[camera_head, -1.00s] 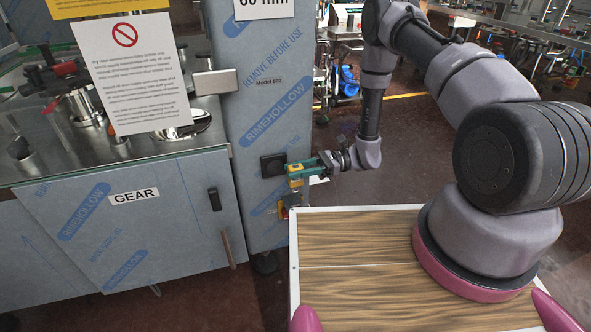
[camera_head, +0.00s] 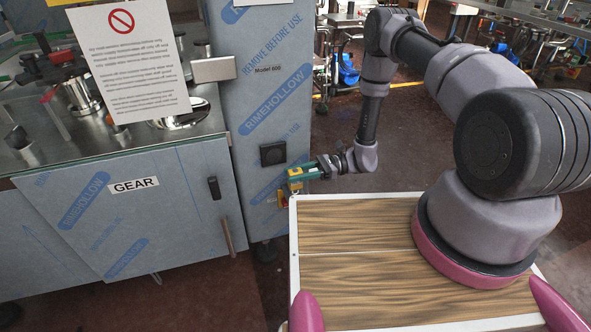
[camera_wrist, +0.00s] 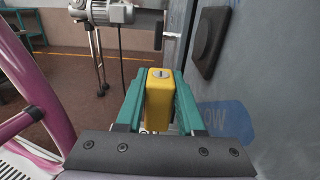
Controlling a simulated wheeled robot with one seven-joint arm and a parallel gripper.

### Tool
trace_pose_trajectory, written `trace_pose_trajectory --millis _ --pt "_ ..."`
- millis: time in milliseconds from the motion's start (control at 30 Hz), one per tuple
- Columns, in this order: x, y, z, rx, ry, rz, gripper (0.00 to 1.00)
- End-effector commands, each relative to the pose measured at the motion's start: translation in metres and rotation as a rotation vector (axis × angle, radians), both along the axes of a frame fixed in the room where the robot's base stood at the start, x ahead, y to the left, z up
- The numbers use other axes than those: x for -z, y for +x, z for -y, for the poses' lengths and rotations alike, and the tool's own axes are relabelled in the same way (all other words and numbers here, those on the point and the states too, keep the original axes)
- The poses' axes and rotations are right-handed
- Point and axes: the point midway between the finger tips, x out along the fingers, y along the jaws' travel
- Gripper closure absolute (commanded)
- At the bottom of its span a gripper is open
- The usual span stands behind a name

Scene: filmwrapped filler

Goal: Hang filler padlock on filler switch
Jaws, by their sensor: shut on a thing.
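The filler padlock (camera_head: 295,187) is a small yellow block. My gripper (camera_head: 304,172) has teal fingers shut on it and holds it beside the right edge of the film-wrapped cabinet. In the wrist view the padlock (camera_wrist: 159,100) sits between both fingers with its keyhole face up; its shackle is hidden. The filler switch (camera_head: 282,196) is a small red and yellow patch low on the cabinet, just left of and below the padlock and partly hidden by it. I cannot tell whether padlock and switch touch.
A black square box (camera_head: 272,153) sticks out of the filmed cabinet (camera_head: 262,110) above the switch; it also shows close at right in the wrist view (camera_wrist: 209,42). My wooden-topped base is below the gripper. The counter marked GEAR (camera_head: 125,215) stands left.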

Motion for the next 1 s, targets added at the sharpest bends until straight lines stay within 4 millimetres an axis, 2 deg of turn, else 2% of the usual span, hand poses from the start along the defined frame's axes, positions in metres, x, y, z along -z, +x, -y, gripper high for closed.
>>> trace_pose_trajectory --millis 500,1000 --pt "0.029 0.000 0.000 0.001 0.000 0.000 1.00" --pt "0.034 0.000 0.000 0.000 0.000 0.000 1.00"
